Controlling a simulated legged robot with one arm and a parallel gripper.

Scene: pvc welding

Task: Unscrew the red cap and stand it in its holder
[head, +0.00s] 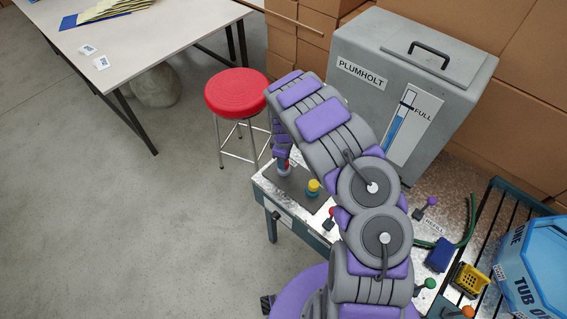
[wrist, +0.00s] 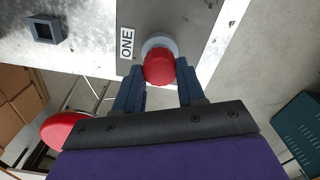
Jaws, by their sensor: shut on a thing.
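The red cap (wrist: 160,68) sits on a round pale fitting (wrist: 157,43) beside a label reading ONE (wrist: 127,44) in the wrist view. My gripper (wrist: 161,72) has its two blue-grey fingers on either side of the cap, shut on it. A small dark square holder (wrist: 44,29) with a hollow middle stands on the bright metal top at the upper left; it looks empty. I cannot tell if it is the red cap's own holder. In the head view my gripper (head: 283,164) is low over the bench, and the cap is mostly hidden there.
A yellow-topped fitting (head: 313,188) stands close by on the metal bench (head: 268,187). A red stool (head: 236,93) is behind the bench. The grey PLUMHOLT tank (head: 455,95) stands at the back right. A slatted rack with a blue tub (head: 535,265) is at right.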

